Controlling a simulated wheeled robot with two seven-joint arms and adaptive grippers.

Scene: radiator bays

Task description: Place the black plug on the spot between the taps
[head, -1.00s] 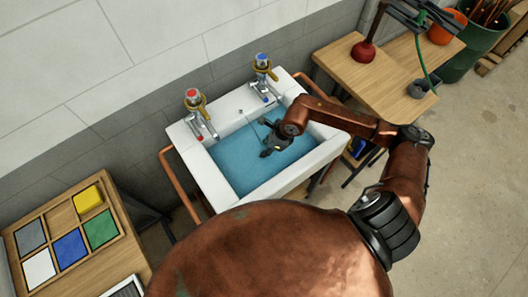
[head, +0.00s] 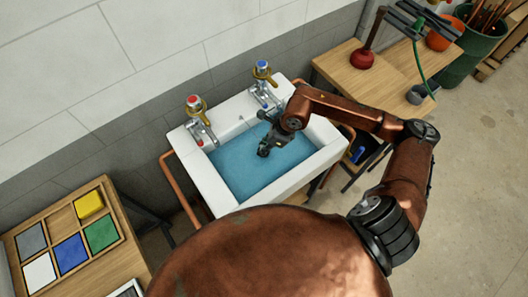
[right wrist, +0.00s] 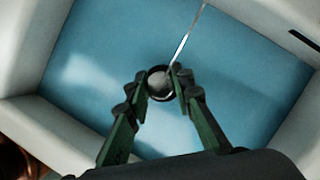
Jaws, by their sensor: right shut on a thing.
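The white sink (head: 192,172) holds blue water. A red-topped tap (head: 197,110) and a blue-topped tap (head: 263,76) stand on its back rim. The spot between the taps (head: 236,110) is a bare stretch of that rim. My right gripper (head: 265,146) is over the basin, in front of the rim. In the right wrist view, its fingers (right wrist: 161,86) are shut on the round black plug (right wrist: 159,82), which has a grey top. A thin chain (right wrist: 188,36) runs from the plug. I cannot tell its exact height above the water. My left gripper is not in view.
A copper-coloured rail (head: 178,188) runs beside the sink. A wooden bench (head: 345,72) with a red plunger (head: 362,58) stands at right. A wooden tray (head: 70,212) of coloured blocks lies at lower left. The wall is close behind the taps.

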